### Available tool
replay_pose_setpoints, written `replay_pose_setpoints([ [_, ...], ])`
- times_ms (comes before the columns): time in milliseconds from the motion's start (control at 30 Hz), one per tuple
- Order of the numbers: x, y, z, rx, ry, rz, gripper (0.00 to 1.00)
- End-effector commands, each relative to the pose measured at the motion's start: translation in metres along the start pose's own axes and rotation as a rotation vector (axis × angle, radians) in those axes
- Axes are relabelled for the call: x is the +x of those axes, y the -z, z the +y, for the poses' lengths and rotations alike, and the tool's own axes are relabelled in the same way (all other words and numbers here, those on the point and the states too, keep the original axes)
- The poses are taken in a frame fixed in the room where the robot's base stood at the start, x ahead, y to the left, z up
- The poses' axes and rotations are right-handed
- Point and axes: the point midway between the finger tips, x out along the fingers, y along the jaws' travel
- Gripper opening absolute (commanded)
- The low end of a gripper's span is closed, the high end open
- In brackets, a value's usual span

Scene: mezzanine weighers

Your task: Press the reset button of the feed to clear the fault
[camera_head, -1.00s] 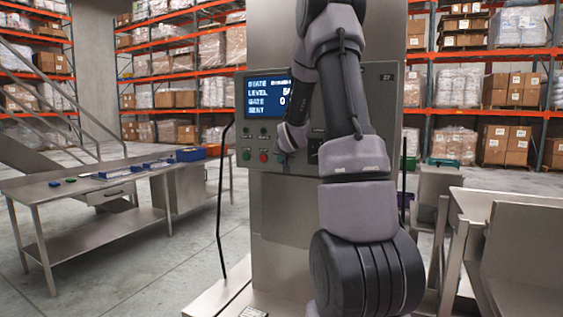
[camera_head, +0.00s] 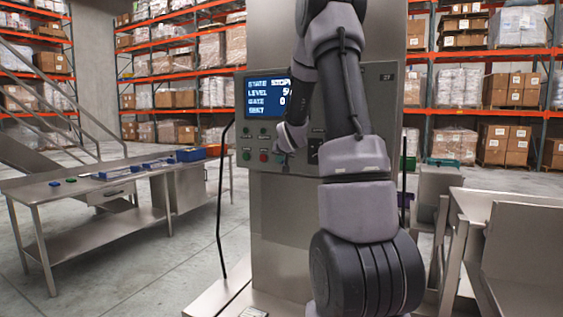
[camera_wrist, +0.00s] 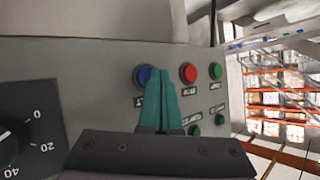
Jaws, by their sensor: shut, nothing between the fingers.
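The feed's control panel (camera_head: 257,131) stands ahead with a blue screen (camera_head: 267,95). Its top line seems to read STATE STOP, partly hidden by my arm. In the wrist view, a blue button (camera_wrist: 144,77), a red button (camera_wrist: 188,73) and a green button (camera_wrist: 215,72) sit in a row. My gripper (camera_wrist: 165,74) is shut and empty, its teal fingertips at the panel beside the blue button, overlapping its edge in the picture. I cannot tell whether they touch it. The fingers partly hide the blue button's label.
A dark dial (camera_wrist: 20,130) is at the left of the wrist view. A steel table (camera_head: 75,190) stands left, and steel chutes (camera_head: 520,245) stand right. Open floor lies between the table and the cabinet.

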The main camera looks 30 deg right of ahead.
Motion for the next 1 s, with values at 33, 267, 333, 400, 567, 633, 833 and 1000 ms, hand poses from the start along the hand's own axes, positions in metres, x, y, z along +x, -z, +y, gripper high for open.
replay_pose_setpoints([
  [33, -0.002, -0.002, -0.002, -0.001, 0.001, -0.001, 0.00],
  [267, -0.005, -0.004, -0.004, 0.001, 0.000, -0.001, 0.00],
  [333, -0.005, -0.004, -0.004, 0.001, 0.000, -0.001, 0.00],
  [400, -0.005, -0.004, -0.004, 0.001, 0.000, -0.001, 0.00],
  [567, -0.011, -0.008, -0.009, -0.001, 0.002, -0.001, 0.00],
  [633, -0.016, -0.012, -0.013, -0.002, 0.003, -0.001, 0.00],
  [833, -0.030, -0.022, -0.023, -0.001, 0.003, -0.001, 0.00],
  [1000, -0.038, -0.029, -0.029, 0.000, 0.002, -0.001, 0.00],
])
